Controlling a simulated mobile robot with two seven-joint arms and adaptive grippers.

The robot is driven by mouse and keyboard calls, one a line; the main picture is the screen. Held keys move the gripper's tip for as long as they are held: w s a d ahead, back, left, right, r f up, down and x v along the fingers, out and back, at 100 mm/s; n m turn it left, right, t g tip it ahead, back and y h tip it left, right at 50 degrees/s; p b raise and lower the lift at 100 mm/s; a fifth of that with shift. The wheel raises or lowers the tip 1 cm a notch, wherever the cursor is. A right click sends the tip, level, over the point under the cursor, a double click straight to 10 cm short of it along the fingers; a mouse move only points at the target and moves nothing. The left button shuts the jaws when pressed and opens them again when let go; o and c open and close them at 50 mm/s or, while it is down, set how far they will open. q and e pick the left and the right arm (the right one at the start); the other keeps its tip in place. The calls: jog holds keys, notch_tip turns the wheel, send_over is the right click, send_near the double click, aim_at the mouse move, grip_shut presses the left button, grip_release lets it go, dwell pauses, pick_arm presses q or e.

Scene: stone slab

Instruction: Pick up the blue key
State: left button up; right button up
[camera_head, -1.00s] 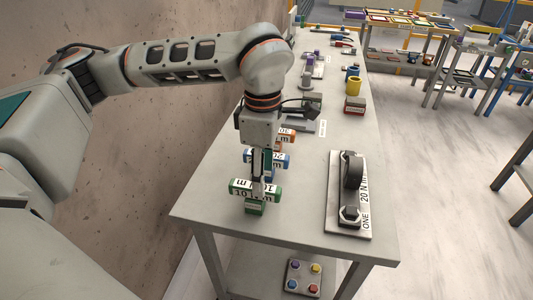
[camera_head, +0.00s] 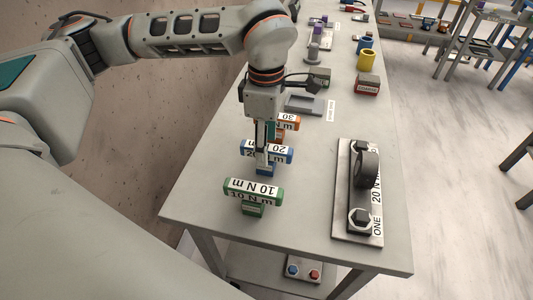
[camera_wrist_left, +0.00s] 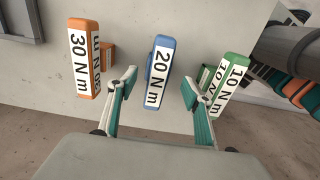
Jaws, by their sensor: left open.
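The blue key (camera_head: 282,154), labelled 20 N m, stands on the table between the green and orange keys. It also shows upright in the middle of the left wrist view (camera_wrist_left: 160,62). My left gripper (camera_head: 264,164) points down at the blue key and partly covers it in the head view. In the left wrist view the gripper (camera_wrist_left: 158,84) is open, with one finger on each side of the blue key's lower part. A gap shows on both sides, and the fingers are not closed on it. My right gripper is not in view.
The green 10 N m key (camera_head: 253,190) stands close in front, and the orange 30 N m key (camera_head: 287,122) close behind. A plate with bolts (camera_head: 345,215) lies to the right. A red box (camera_head: 367,85) and a yellow cup (camera_head: 366,60) stand farther back.

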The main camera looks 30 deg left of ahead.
pick_arm(q)
notch_tip(320, 180, down, 4)
jog(key=shift+w+r, duration=0.15)
jog(key=shift+f, duration=0.25)
jog(key=shift+c, duration=0.7)
jog(key=c, duration=1.3)
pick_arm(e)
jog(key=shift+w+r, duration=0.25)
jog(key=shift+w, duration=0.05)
pick_arm(q)
jog(key=shift+w+r, duration=0.1)
jog(key=shift+r, duration=0.55)
notch_tip(320, 180, up, 19)
jog(key=p, duration=0.1)
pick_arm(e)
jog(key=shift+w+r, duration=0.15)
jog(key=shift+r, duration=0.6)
